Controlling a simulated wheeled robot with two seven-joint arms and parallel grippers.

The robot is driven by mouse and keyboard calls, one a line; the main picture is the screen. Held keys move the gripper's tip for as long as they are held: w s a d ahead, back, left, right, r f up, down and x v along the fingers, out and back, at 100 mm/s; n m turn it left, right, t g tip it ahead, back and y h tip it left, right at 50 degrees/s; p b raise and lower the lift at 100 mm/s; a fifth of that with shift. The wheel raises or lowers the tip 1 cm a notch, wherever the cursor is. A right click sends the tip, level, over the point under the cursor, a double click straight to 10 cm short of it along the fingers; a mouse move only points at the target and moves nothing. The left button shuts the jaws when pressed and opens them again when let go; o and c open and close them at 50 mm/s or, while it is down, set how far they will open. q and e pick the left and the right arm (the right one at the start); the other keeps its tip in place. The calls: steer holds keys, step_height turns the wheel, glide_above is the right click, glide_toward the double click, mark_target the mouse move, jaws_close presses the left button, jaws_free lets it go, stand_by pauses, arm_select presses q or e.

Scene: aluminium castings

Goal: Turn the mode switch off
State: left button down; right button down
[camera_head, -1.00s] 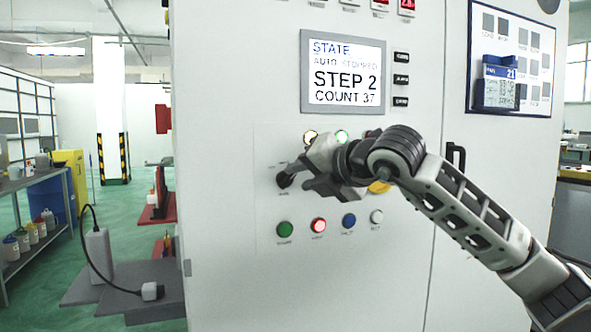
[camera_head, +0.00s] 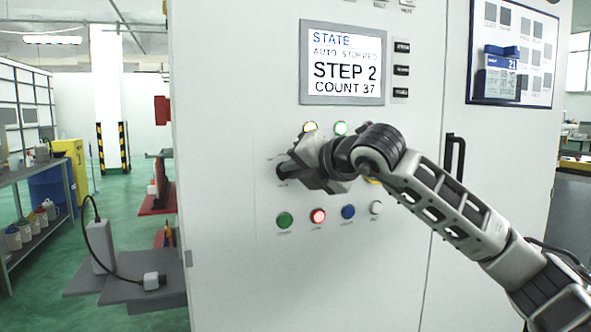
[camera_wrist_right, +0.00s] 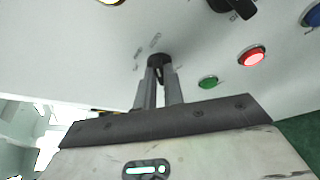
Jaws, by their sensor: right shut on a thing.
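The mode switch, a small black rotary knob (camera_head: 281,171), sits at the left of the control panel on the white cabinet, below the yellow lamp. My right gripper (camera_head: 289,171) reaches it from the right and is shut on it. In the right wrist view the two grey fingers (camera_wrist_right: 160,82) close around the black knob (camera_wrist_right: 158,60), hiding most of it. The small marks beside the knob are too blurred to read, so its setting cannot be told. My left gripper is not in view.
Below the knob are a green button (camera_head: 284,220), a lit red button (camera_head: 318,216), a blue button (camera_head: 348,212) and a white button (camera_head: 376,208). A second black knob (camera_wrist_right: 233,7) is close by. The screen (camera_head: 342,62) reads "AUTO STOPPED, STEP 2, COUNT 37".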

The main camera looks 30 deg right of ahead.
arm_select(q)
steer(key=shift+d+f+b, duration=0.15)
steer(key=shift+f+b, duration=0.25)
steer(key=shift+b, duration=0.8)
arm_select(e)
steer(key=n+h, duration=0.2)
steer(key=n, duration=0.2)
steer(key=a+n+g+h, duration=0.1)
steer(key=n+h, duration=0.2)
steer(key=n, duration=0.1)
steer(key=n+g+h, duration=0.1)
steer(key=n+h, duration=0.2)
steer(key=n, duration=0.1)
steer(key=shift+w+a, duration=0.25)
steer(key=shift+a, duration=0.1)
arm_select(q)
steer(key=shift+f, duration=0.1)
arm_select(e)
steer(key=c, duration=1.5)
jaws_free()
steer(key=shift+f, duration=0.1)
